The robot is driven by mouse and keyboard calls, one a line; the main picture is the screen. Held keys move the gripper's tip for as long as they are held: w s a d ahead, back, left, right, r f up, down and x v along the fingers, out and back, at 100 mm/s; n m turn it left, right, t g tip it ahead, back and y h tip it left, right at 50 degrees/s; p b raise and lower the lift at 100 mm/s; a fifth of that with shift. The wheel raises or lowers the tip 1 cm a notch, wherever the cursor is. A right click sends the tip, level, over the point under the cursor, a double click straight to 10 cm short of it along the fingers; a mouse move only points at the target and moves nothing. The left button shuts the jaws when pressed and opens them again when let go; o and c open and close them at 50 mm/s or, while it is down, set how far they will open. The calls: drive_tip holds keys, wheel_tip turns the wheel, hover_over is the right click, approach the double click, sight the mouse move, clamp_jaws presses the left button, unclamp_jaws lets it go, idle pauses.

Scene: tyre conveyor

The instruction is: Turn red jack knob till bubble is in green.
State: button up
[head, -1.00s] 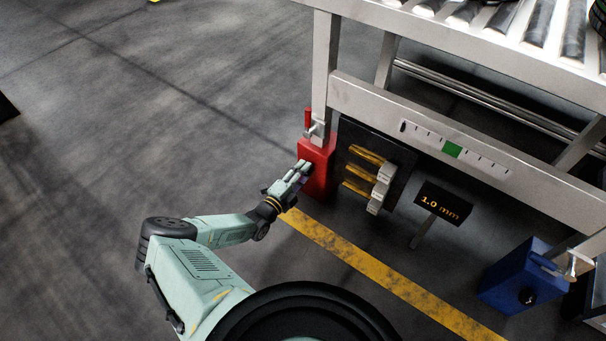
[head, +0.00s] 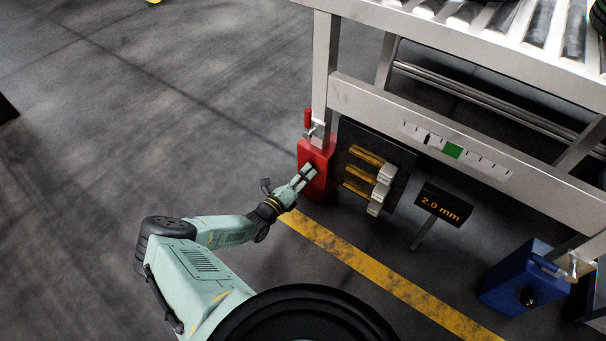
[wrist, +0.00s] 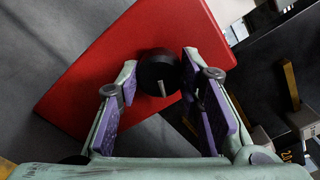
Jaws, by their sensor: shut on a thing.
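The red jack (head: 316,180) stands on the floor under the left leg of the conveyor frame. Its knob (wrist: 157,68) is black with a pale pointer mark and sits on the red face in the wrist view. My gripper (head: 308,172) is at the jack's front, its fingers shut on the knob from both sides; in the head view the fingers hide the knob. The level scale (head: 480,163) is on the frame's beam. Its dark bubble mark (head: 428,139) is left of the green zone (head: 453,151), apart from it. The display (head: 442,206) reads 2.0 mm.
A dark panel with yellow bars and pale blocks (head: 383,173) stands just right of the red jack. A blue jack (head: 518,278) is at the lower right. A yellow floor line (head: 350,258) runs below. The floor at left is clear.

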drive_tip(key=shift+m, duration=0.6)
drive_tip(key=o, duration=1.2)
drive_tip(key=shift+c, duration=0.2)
drive_tip(key=v, duration=1.2)
